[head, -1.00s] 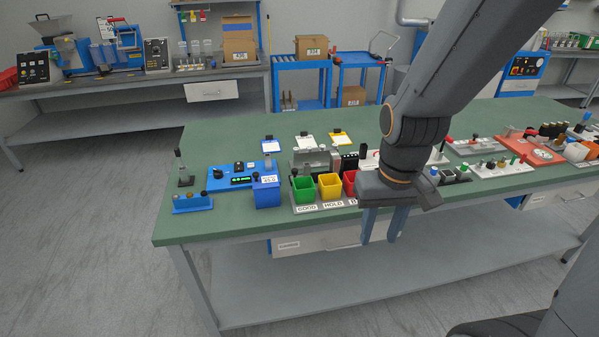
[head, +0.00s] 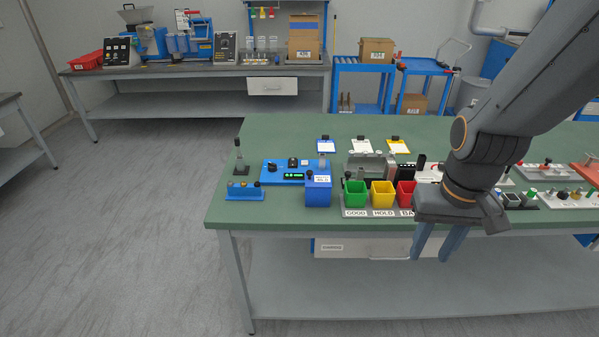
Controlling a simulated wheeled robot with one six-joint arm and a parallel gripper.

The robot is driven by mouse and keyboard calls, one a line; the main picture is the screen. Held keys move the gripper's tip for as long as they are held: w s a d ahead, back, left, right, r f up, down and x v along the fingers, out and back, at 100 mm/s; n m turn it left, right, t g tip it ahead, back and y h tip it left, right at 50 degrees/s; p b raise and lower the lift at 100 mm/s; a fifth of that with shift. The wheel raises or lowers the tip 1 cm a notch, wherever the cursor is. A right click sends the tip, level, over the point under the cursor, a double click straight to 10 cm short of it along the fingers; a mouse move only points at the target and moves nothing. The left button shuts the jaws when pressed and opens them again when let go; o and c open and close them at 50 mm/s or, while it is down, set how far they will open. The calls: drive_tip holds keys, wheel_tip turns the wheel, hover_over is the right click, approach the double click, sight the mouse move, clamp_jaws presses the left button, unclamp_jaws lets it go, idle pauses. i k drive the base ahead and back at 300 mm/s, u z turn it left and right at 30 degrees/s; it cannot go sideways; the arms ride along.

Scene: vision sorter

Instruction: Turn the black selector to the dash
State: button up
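A blue control box (head: 290,178) with a small green display lies on the green bench top, left of the coloured bins. A black knob (head: 272,167) stands on its left part and may be the selector; its pointer and any dash mark are too small to read. A second small dark part (head: 309,173) shows at the box's right end. My gripper (head: 430,258) hangs in front of the bench's front edge, right of the box and well apart from it. Its two blue fingers point down, spread apart with nothing between them.
A blue bin (head: 318,191) stands close in front of the box's right end. Green (head: 355,195), yellow (head: 382,195) and red (head: 405,193) bins stand to its right. A low blue holder (head: 244,192) is at the left corner. The floor left of the bench is clear.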

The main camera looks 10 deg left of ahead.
sight(272, 167)
drive_tip(key=u, duration=0.05)
drive_tip(key=k, duration=0.5)
drive_tip(key=u, duration=1.7)
drive_tip(key=i, duration=1)
drive_tip(key=z, duration=2)
drive_tip(key=i, duration=0.5)
